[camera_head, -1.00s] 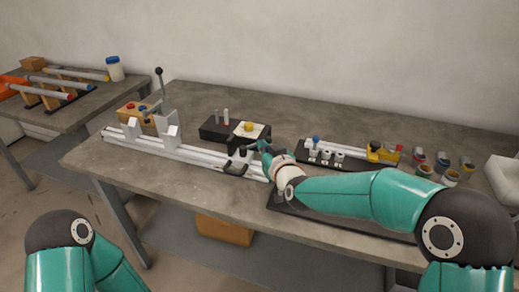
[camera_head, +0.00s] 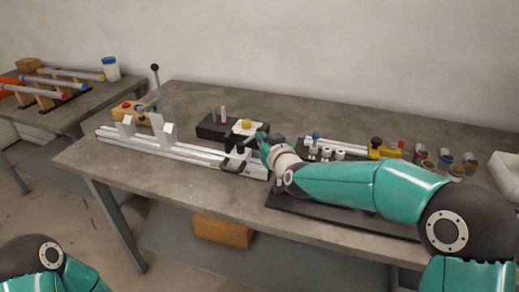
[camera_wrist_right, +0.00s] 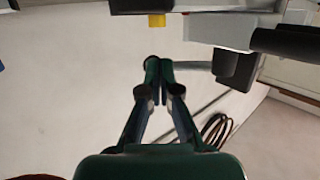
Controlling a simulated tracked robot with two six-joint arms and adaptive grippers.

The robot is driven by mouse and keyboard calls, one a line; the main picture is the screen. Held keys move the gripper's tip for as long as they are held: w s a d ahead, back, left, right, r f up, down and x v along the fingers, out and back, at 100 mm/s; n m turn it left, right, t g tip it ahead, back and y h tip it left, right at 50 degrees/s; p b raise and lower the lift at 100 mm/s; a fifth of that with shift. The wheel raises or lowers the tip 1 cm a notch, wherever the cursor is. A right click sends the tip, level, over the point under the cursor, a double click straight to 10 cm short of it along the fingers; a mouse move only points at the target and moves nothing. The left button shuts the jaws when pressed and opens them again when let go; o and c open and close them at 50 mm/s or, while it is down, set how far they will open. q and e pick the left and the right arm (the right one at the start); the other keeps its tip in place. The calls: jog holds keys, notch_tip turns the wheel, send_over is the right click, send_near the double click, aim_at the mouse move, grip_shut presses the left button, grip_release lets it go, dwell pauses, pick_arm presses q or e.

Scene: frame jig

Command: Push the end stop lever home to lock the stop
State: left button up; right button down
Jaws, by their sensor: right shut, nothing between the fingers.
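The end stop (camera_head: 237,160) is a dark fitting at the right part of the long silver rail (camera_head: 170,146) on the bench. A dark lever-like part (camera_head: 230,140) rises from it. My right gripper (camera_head: 261,138) is just right of the stop, above the rail's right end. In the right wrist view its fingers (camera_wrist_right: 158,69) are shut with nothing between them. A grey bar (camera_wrist_right: 196,67) runs from beside the fingertips to a dark block (camera_wrist_right: 236,68); I cannot tell whether they touch. A black rounded end (camera_wrist_right: 285,44) shows further right. My left gripper is out of view.
A black box (camera_head: 212,130) with a yellow knob (camera_head: 246,124) beside it stands behind the stop. Small fittings (camera_head: 325,152) and cups (camera_head: 445,160) lie to the right. The front left bench is clear.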

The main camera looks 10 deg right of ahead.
jog(key=shift+w+a, duration=0.25)
jog(key=shift+w, duration=0.3)
jog(key=shift+w+a, duration=0.25)
jog(key=shift+w, duration=0.35)
jog(key=v, duration=1.2)
jog(key=shift+r, duration=0.15)
